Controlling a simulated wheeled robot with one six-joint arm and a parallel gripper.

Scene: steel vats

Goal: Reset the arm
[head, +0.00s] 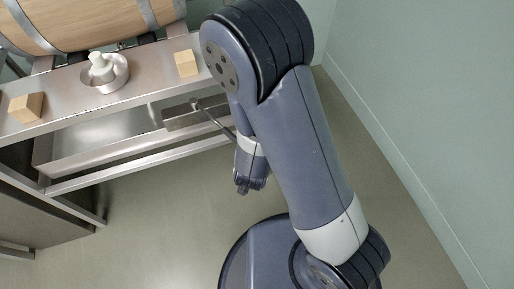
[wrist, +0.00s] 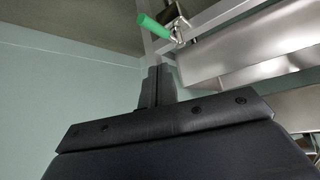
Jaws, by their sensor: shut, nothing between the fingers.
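My gripper (wrist: 158,84) is shut and empty in the wrist view, its two dark fingers pressed together. In the head view my gripper (head: 243,190) hangs below the forearm, above the floor and in front of the steel bench. My arm is folded, with its elbow high at the top of the view and the upper arm rising from my base at the bottom. The arm hides part of the bench's right end.
A steel bench (head: 50,112) holds wood blocks (head: 186,63) and a small round dish (head: 118,75) with a white object. A barrel (head: 75,22) lies behind. A green-handled tap (wrist: 154,26) shows in the wrist view. The floor (head: 165,215) is clear; a wall (head: 420,100) stands right.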

